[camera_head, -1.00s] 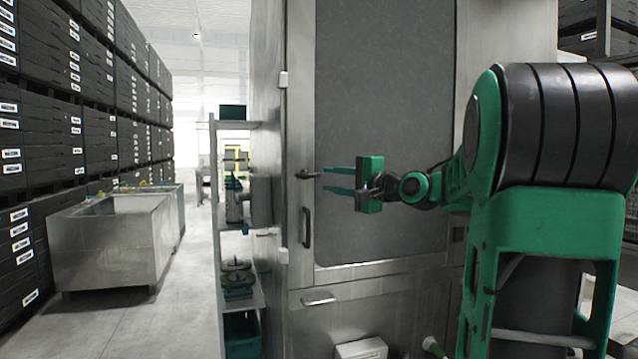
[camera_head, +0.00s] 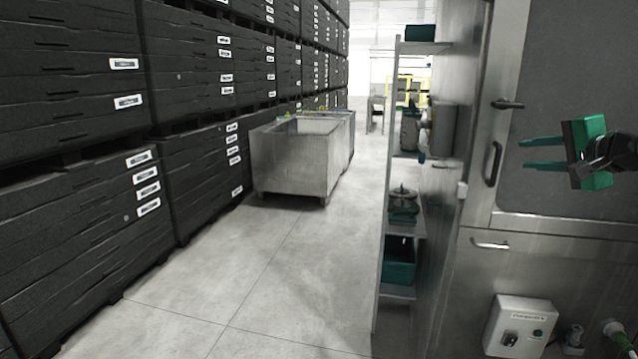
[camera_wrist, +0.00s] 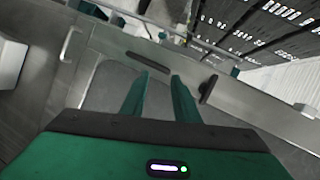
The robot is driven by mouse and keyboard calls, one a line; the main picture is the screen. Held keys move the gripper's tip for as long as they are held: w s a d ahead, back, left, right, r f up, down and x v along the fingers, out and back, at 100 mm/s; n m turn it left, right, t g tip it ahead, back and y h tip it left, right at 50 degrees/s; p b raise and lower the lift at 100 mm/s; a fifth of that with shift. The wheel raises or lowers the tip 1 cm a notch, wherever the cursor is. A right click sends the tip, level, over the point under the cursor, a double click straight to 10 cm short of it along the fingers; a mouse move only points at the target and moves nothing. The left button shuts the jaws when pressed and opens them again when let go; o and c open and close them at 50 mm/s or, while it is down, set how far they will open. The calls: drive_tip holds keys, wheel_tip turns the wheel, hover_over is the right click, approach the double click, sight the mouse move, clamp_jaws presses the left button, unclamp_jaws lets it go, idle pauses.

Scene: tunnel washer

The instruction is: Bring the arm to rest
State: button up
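My gripper (camera_head: 530,154) is green, with two long fingers, and shows at the right of the head view. Its fingers point left and stand apart with nothing between them. It is in front of the grey metal washer cabinet (camera_head: 560,215), near the dark handle (camera_head: 494,163) and the dark latch (camera_head: 507,104). In the wrist view, the two fingers (camera_wrist: 160,95) are apart and empty, with the cabinet's metal face beyond them. Most of my arm is out of the head view at the right.
A metal shelf rack (camera_head: 381,240) with a teal bin (camera_head: 398,262) stands left of the cabinet. A steel tub (camera_head: 292,165) stands further back. Stacked black crates (camera_head: 75,215) line the left wall. A control box (camera_head: 520,325) is on the cabinet's lower front. The floor between is clear.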

drive_tip(key=s+a+f+n+g, duration=0.2)
drive_tip(key=s+a+f+g, duration=0.15)
drive_tip(key=s+f, duration=0.45)
drive_tip(key=s+a+f+n+g, duration=0.2)
drive_tip(key=s+f+g, duration=0.3)
drive_tip(key=s+f, duration=0.4)
drive_tip(key=s+a+f+n+g, duration=0.3)
drive_tip(key=s+f+g, duration=0.3)
drive_tip(key=s, duration=1.1)
wheel_tip(320, 180, down, 4)
drive_tip(key=shift+s+r+n+h, duration=0.25)
drive_tip(key=shift+n+h, duration=0.15)
drive_tip(key=shift+n, duration=0.2)
drive_tip(key=shift+a, duration=0.1)
